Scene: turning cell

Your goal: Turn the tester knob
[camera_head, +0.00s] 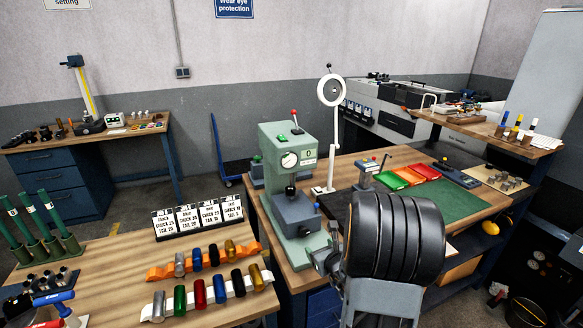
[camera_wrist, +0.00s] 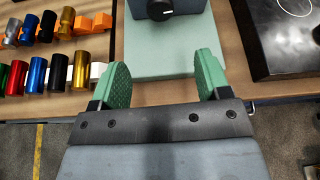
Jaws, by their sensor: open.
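The tester (camera_head: 285,138) is a pale green machine with a small display, a red-tipped lever and a round white dial (camera_head: 290,160) on its head. A dark blue-grey block (camera_head: 297,215) sits on its green base (camera_wrist: 170,50). In the wrist view a black knob with a white mark (camera_wrist: 167,8) shows on this block at the top edge, partly cut off. My gripper (camera_wrist: 161,75) is open and empty, its green ribbed pads apart over the base's front edge, short of the knob. In the head view my gripper (camera_head: 327,255) is partly hidden by my dark arm.
Colored cylinders on orange and white racks (camera_head: 207,292) stand on the left bench, beside number cards (camera_head: 198,215). A white ring-shaped lamp (camera_head: 331,90) stands right of the tester. Trays (camera_head: 408,174) and a green mat (camera_head: 445,193) lie farther right.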

